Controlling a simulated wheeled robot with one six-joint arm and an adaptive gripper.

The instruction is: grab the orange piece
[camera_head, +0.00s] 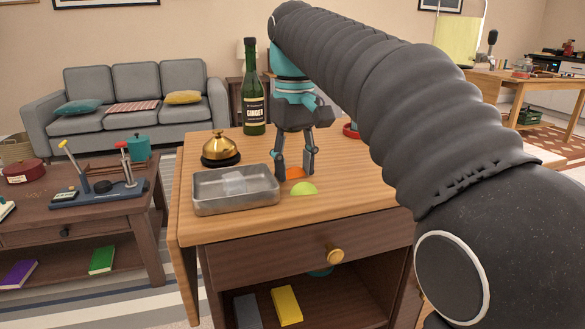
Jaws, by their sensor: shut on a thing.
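The orange piece (295,173) lies on the wooden cabinet top (365,183), partly hidden by my gripper. My gripper (294,175) points straight down at the table and is shut on the orange piece, with one finger to each side of it. The piece is low, at or very near the wood; I cannot tell whether it touches. A green piece (304,189), like a lime wedge, lies just in front of it, close to the right finger.
A metal tray (236,205) with clear ice in it stands just left of my gripper. A brass bell (220,149) and a green ginger bottle (254,95) stand behind. A red round thing (351,131) sits behind to the right. The cabinet top's right front is clear.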

